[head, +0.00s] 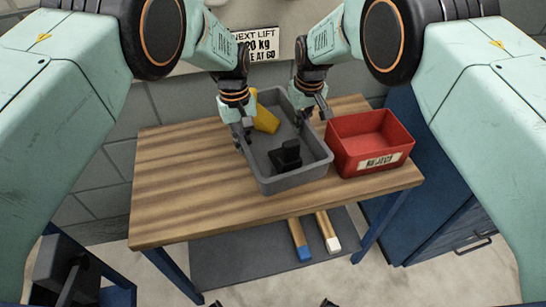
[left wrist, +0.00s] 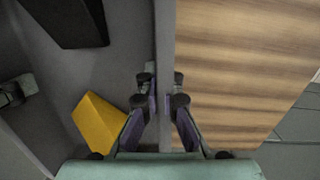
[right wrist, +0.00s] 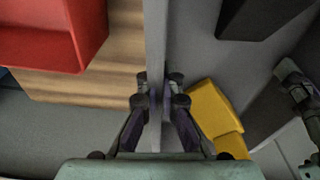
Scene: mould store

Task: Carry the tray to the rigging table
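The grey tray (head: 292,183) is at the right-middle of a wooden table, upright, apparently resting on the top. It holds a yellow block (head: 265,121) at the back left and a black object (head: 286,157) nearer the front. My left gripper (head: 242,135) is at the tray's left wall, with a finger on each side; in the left wrist view (left wrist: 163,90) the fingers press close against the wall (left wrist: 164,35). My right gripper (head: 312,112) holds the right wall the same way; in the right wrist view (right wrist: 157,90) its fingertips sit against both faces of the wall (right wrist: 155,35).
A red labelled bin (head: 368,138) stands close to the tray's right side. The left part of the wooden table (head: 180,185) is bare. Two bars (head: 299,240) lie on the lower shelf. A blue cabinet (head: 440,190) stands right of the table. A sign (head: 257,48) hangs behind.

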